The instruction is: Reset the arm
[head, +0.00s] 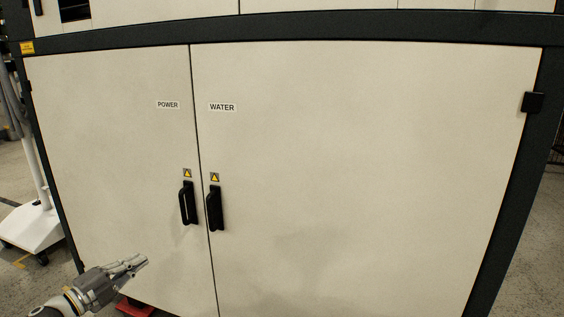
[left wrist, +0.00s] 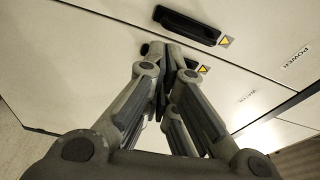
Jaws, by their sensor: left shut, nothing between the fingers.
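My left gripper (head: 140,261) is at the lower left of the head view, in front of the lower part of the POWER door (head: 110,150). It also fills the middle of the left wrist view (left wrist: 165,52), with its fingers together and nothing between them. The POWER door's black handle (head: 187,204) is above and to the right of the gripper in the head view. The same view shows the WATER door's handle (head: 214,208) beside it. Both doors look shut. My right gripper is in neither view.
The cabinet's wide WATER door (head: 360,170) fills the middle and right. A dark frame (head: 300,24) runs along the top. A white wheeled stand (head: 32,226) is on the floor at the left. A red object (head: 135,307) lies low, below the gripper.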

